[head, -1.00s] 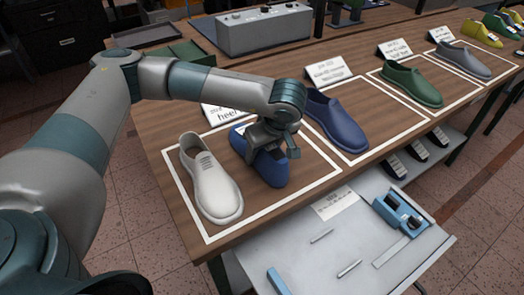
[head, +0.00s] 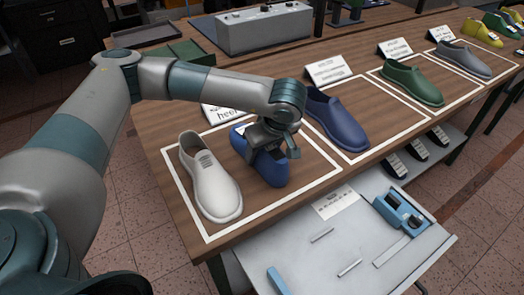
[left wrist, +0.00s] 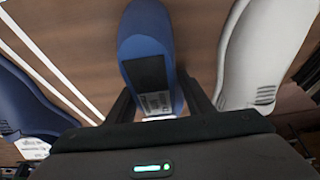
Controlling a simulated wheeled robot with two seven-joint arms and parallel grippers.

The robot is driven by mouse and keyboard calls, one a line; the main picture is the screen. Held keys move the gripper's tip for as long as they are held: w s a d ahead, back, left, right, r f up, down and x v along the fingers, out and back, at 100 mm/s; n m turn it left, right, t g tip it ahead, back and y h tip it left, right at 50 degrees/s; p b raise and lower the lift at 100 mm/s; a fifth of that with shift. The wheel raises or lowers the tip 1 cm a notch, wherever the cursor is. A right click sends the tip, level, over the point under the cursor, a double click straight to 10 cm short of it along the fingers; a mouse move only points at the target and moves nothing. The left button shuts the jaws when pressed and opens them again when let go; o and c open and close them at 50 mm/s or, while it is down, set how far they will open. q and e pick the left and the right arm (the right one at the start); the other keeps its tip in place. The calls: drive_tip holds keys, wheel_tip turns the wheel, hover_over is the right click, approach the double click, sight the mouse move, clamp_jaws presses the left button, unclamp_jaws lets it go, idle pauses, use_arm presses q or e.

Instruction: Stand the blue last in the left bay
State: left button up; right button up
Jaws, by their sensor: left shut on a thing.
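The blue last (head: 268,173) is inside the white-outlined left bay (head: 250,206) on the wooden bench, to the right of a white shoe-shaped last (head: 212,182). My left gripper (head: 272,147) is shut on it from above and hides its middle. In the left wrist view, the blue last (left wrist: 145,35) shows a dark patch and a small white label, with a finger of my left gripper (left wrist: 158,98) on each side. I cannot tell whether it touches the bench. My right gripper is not in view.
A navy last (head: 337,122) stands in the neighbouring bay, with green (head: 411,83) and grey (head: 463,60) lasts farther right. Cards stand behind the bays. A grey tray (head: 330,245) with small tools lies below the front edge. A grey box (head: 264,30) stands behind.

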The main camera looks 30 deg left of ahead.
use_arm(q)
drive_tip(key=shift+f, duration=0.15)
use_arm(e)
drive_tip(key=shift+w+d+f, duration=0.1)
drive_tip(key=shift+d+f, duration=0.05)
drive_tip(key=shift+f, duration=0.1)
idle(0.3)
use_arm(q)
drive_tip(key=o, duration=1.7)
drive_tip(key=shift+c, duration=0.2)
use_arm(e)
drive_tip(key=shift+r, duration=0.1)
use_arm(q)
drive_tip(key=b+v, duration=0.2)
drive_tip(key=v, duration=0.4)
drive_tip(key=shift+d, duration=0.1)
drive_tip(key=b+v, duration=0.1)
drive_tip(key=v, duration=1)
drive_tip(key=shift+r, duration=0.25)
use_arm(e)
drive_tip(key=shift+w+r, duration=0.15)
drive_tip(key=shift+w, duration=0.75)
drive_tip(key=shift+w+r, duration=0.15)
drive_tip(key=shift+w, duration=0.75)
